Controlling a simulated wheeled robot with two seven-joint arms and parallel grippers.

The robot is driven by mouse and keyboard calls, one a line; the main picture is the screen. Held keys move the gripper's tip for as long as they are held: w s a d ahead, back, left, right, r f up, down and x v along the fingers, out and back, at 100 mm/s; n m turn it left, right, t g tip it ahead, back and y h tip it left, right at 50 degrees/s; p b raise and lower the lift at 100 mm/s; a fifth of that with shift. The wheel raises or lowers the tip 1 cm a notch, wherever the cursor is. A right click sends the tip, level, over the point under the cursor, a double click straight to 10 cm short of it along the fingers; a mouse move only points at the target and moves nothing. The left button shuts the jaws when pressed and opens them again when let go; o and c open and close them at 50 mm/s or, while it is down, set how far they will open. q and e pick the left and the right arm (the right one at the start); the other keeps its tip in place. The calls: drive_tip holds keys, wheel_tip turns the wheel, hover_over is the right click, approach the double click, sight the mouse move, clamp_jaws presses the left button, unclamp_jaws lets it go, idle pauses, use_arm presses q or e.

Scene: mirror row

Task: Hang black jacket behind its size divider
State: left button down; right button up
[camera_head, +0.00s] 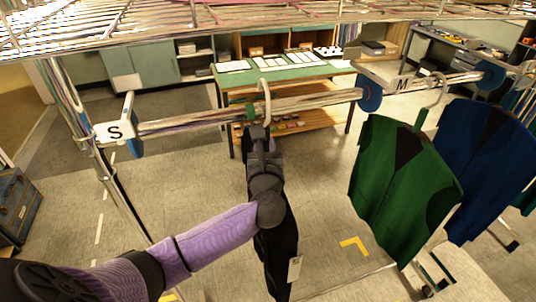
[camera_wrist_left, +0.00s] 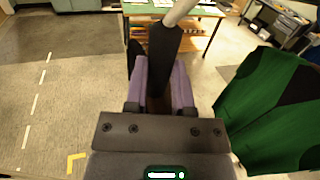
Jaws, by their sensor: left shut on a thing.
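The black jacket (camera_head: 278,250) hangs below my left gripper (camera_head: 257,135), with a pale tag low on its front. My left gripper is shut on the neck of its hanger; the dark neck also shows between the fingers (camera_wrist_left: 160,85) in the left wrist view. The pale hanger hook (camera_head: 265,95) reaches above the rail (camera_head: 220,116), between the S divider (camera_head: 115,131) at left and the M divider (camera_head: 402,84) at right. I cannot tell whether the hook rests on the rail. My arm hides part of the jacket. My right gripper is not in view.
A green jacket (camera_head: 400,185) hangs right of the M divider, with a blue jacket (camera_head: 492,160) beyond it. A wire shelf (camera_head: 200,25) runs above the rail. The rail between the S divider and the black jacket is bare. A green-topped table (camera_head: 285,72) stands behind.

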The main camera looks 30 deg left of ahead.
use_arm(q)
drive_tip(key=shift+f+b, duration=1.45)
drive_tip(key=shift+f, duration=0.3)
unclamp_jaws()
